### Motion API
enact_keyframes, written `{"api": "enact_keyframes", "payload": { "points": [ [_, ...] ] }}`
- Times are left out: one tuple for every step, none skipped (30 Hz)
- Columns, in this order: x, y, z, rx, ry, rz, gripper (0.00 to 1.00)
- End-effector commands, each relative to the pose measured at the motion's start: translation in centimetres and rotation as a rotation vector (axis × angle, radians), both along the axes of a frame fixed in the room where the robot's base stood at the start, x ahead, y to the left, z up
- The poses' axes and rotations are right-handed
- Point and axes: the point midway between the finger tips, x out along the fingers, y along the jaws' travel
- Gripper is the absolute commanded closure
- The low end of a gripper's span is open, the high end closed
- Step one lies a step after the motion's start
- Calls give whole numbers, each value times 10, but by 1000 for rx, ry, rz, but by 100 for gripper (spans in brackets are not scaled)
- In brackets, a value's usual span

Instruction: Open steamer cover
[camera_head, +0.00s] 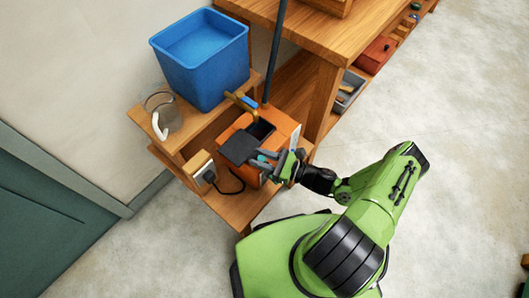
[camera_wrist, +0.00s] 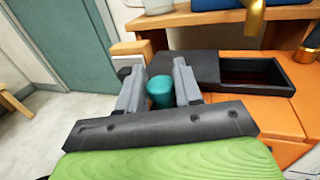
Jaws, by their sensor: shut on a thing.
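The steamer is an orange box (camera_head: 238,125) with a dark rectangular opening on top, also seen in the wrist view (camera_wrist: 255,72). Its dark flat cover (camera_head: 239,148) lies to the left of the opening, leaving the dark inside exposed; the cover also shows in the wrist view (camera_wrist: 196,64). A teal knob (camera_wrist: 160,93) sits between the grey fingers of my gripper (camera_wrist: 158,74), which are shut on it. In the head view my gripper (camera_head: 268,160) is at the cover's near right edge. The join between knob and cover is hidden.
A blue bin (camera_head: 203,62) and a glass jug (camera_head: 161,115) stand on the wooden shelf behind. A socket with a black cable (camera_head: 209,175) is at the left. A wooden bench (camera_head: 330,40) stands at right; open floor lies beyond.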

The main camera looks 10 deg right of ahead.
Motion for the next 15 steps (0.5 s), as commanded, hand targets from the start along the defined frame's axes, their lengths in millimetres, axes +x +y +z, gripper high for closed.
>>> {"api": "enact_keyframes", "payload": {
  "points": [
    [0,0,0,1,1,0,100],
    [0,0,0,1,1,0,100],
    [0,0,0,1,1,0,100],
    [0,0,0,1,1,0,100],
    [0,0,-1,1,0,0,100],
    [0,0,-1,1,0,-1,61],
    [0,-1,-1,1,0,-1,56],
    [0,-1,0,1,0,-1,52],
    [0,-1,0,1,0,-1,46],
    [0,0,0,1,0,-1,44],
    [0,-1,0,1,0,-1,44],
    [0,-1,0,1,0,-1,44],
    [0,-1,0,1,0,-1,44],
    [0,-1,0,1,0,-1,44],
    [0,-1,0,1,0,-1,44]
  ]
}}
